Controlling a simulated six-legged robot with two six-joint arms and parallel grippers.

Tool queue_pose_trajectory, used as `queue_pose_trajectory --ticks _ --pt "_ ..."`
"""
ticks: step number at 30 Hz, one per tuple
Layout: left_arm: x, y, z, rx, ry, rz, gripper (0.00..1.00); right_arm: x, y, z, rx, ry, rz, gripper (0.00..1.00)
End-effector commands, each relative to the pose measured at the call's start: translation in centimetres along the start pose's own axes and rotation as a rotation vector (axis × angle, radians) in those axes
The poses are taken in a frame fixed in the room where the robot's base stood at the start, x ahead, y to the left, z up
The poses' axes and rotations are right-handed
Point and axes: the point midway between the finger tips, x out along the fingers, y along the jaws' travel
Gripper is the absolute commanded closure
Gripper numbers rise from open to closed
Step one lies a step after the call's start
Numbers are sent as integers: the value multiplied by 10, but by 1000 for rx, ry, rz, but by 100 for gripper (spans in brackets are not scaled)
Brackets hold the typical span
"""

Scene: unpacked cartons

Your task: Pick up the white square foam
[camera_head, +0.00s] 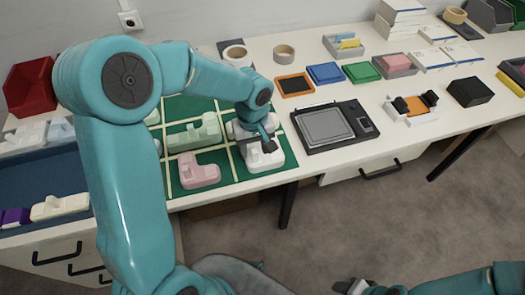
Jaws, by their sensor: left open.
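A white foam piece (262,161) with a raised block lies on the green gridded mat (230,182), at its right front corner. My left gripper (267,146) is open, directly above and very close to this piece, and hides part of it. I cannot tell whether they touch. Other foam pieces lie on the mat: a pink one (199,172) and a pale green one (196,133). Part of my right gripper (352,287) shows at the bottom edge, away from the table; its jaws are unclear.
A black scale (325,126) stands right of the mat. Tape rolls (284,52), coloured trays (325,73) and a black box (470,92) are farther back. A blue-lined drawer (45,178) holding foam is at left. My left arm hides the mat's left part.

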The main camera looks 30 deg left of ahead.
Motion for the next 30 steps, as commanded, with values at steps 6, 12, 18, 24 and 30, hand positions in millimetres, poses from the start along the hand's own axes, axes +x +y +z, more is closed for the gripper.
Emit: queue_pose_trajectory --ticks 6,12,18,24,30 --pt "19 1 0 0 0 0 51 0 0 0 0 0 0 52" --pt "18 1 0 0 1 1 58 0 0 0 0 0 0 52" --pt "18 1 0 0 1 1 100 0 0 0 0 0 0 52" --pt "18 1 0 0 1 1 100 0 0 0 0 0 0 52" --pt "7 2 -1 1 4 2 100 -1 0 0 0 0 0 52"
